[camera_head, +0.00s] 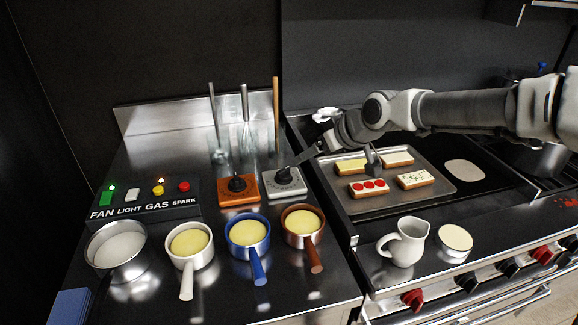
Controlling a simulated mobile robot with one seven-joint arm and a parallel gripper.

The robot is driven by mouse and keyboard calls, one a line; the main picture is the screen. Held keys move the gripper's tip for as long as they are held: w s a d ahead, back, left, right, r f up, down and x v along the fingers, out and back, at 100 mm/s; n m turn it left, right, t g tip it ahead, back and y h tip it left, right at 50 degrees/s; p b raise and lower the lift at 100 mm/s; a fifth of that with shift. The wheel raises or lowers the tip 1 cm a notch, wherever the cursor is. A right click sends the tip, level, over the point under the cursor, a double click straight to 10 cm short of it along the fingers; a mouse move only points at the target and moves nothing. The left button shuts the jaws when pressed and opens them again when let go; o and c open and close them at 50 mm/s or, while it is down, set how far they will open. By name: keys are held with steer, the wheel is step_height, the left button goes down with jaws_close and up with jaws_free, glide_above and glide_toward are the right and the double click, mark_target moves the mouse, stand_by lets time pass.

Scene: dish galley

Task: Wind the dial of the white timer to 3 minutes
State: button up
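The white timer (276,188) lies flat on the steel counter, right of an orange timer (232,197) of the same shape. Its round black dial (283,175) is on top, and the marks around it are too small to read. My gripper (304,156) reaches in from the right, with a thin dark tip close to the dial. I cannot tell whether the tip touches the dial, or whether the fingers are open or shut.
Several small pans, one with a blue handle (259,269), stand in front of the timers. Upright utensils (246,120) are behind. A tray (349,205) of decorated toasts is to the right under my arm. A white jug (404,245) stands near the front. A switch panel (146,205) is at left.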

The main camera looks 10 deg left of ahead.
mark_target(283, 169)
steer(key=b+x, duration=0.3)
steer(key=x, duration=1.4)
steer(key=shift+a+b, duration=0.25)
steer(key=shift+b, duration=0.1)
steer(key=shift+c, duration=0.2)
steer(key=c, duration=1.3)
steer(key=shift+r+p, duration=0.2)
steer(key=shift+p, duration=1)
steer(key=shift+n+g+y+p, duration=0.4)
steer(key=shift+n+g+p, duration=0.15)
steer(key=shift+p, duration=0.6)
steer(key=shift+n+p, duration=0.45)
steer(key=shift+p, duration=0.35)
steer(key=shift+f+g, duration=0.1)
steer(key=shift+g, duration=0.15)
steer(key=shift+f+n+y, duration=0.15)
steer(key=shift+n+y, duration=0.15)
